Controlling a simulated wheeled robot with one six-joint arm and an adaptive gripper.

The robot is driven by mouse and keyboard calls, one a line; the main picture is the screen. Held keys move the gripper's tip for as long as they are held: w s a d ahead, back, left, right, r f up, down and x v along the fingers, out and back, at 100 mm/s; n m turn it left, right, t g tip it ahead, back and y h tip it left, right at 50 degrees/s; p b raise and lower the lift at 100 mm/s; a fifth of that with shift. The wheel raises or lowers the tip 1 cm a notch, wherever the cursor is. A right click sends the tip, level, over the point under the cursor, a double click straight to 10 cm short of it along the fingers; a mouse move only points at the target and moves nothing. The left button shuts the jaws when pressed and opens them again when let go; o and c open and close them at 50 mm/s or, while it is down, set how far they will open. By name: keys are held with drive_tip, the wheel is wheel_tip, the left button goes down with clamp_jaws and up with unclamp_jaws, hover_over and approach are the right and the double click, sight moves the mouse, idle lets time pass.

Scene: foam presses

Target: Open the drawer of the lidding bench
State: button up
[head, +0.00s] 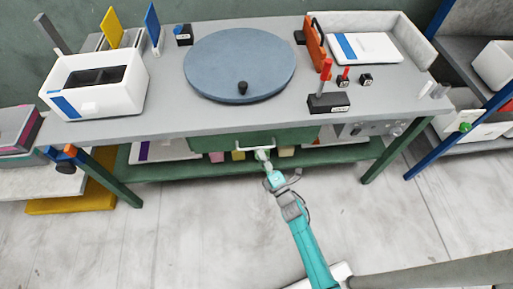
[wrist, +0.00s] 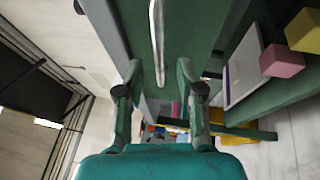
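The lidding bench has a grey top (head: 180,110) and green legs. Its green drawer front (head: 215,143) sits under the front edge and looks shut. The pale bar handle (head: 243,150) runs across it. In the wrist view the handle (wrist: 156,35) shows as a thin light bar against the green drawer front (wrist: 190,30). In the wrist view my gripper (wrist: 159,68) is open, with one finger on each side of the bar's line. I cannot tell whether either finger touches the bar.
A green lower shelf (head: 345,156) holds trays and small blocks, including a pink block (wrist: 281,62) and a yellow block (wrist: 305,30). A round blue-grey disc (head: 240,65) and a white bin (head: 125,95) stand on top. The floor in front is mostly clear.

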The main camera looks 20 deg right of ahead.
sight(257, 148)
drive_tip(key=shift+x, duration=2.15)
clamp_jaws()
